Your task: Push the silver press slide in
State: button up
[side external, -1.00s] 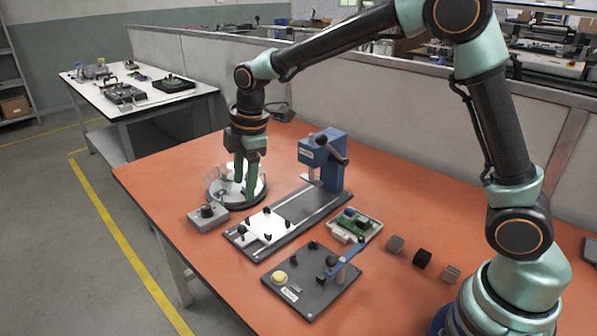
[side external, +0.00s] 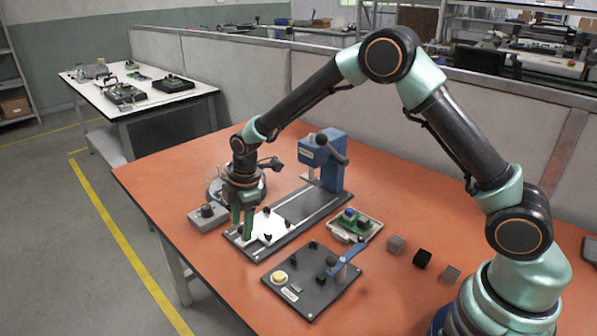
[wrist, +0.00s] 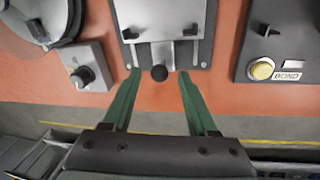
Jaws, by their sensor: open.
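The silver press slide (side external: 265,226) is a bright plate with small black clamps, on the near-left part of a dark rail base (side external: 306,209). It also shows in the wrist view (wrist: 161,14), at the top, with a black knob (wrist: 159,73) at its end. The blue press (side external: 326,166) stands at the far end of the rails. My gripper (side external: 243,231) is open and points down at the slide's outer end. In the wrist view its fingers (wrist: 160,75) lie to either side of the knob, apart from it. I cannot tell their height relative to the knob.
A grey dial box (side external: 208,216) and a round dish fixture (side external: 214,189) stand left of the slide. A dark plate with a yellow button (side external: 280,276) and blue lever lies in front. A circuit-board tray (side external: 357,227) and small cubes (side external: 396,243) sit to the right.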

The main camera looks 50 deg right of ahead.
jog(key=shift+f, duration=0.2)
grip_shut()
jog(key=shift+s, duration=0.1)
dwell(1.3)
